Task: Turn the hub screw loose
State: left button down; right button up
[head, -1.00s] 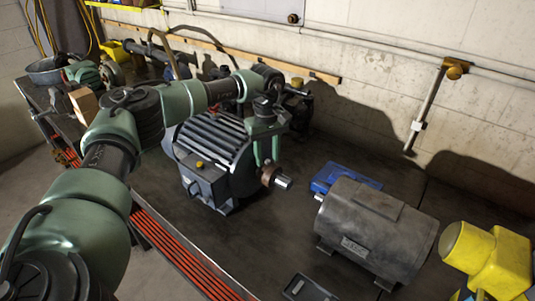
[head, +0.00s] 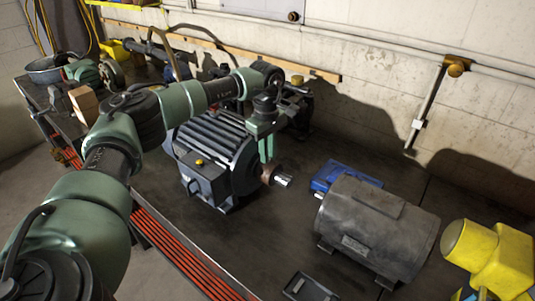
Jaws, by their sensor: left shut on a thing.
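The grey-blue finned motor (head: 215,150) stands on the dark bench, with a bright shaft (head: 284,180) sticking out to the right. A rusty brown hub (head: 268,175) sits around the shaft. My left arm reaches over the motor from the left. My left gripper (head: 267,158) points down with its green fingers just above the hub. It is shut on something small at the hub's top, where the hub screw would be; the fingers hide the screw. My right gripper is not in view.
A dark grey motor (head: 375,230) lies to the right, with a blue case (head: 345,175) behind it. A small black tray (head: 310,288) is at the front edge. Yellow equipment (head: 490,255) stands far right. Bare bench lies in front of the hub.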

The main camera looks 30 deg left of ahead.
pick_arm(q)
jog(key=n, duration=0.4)
jog(key=shift+f+n+b, duration=0.1)
jog(key=shift+n+b, duration=0.2)
jog(key=shift+b, duration=0.05)
jog(key=n, duration=0.3)
jog(key=shift+n, duration=0.4)
jog(key=n+b, duration=0.1)
jog(key=n, duration=0.3)
jog(key=shift+s, duration=0.1)
jog(key=n, duration=0.9)
jog(key=shift+s+d+f, duration=0.1)
jog(key=n, duration=0.9)
jog(key=shift+n, duration=2.1)
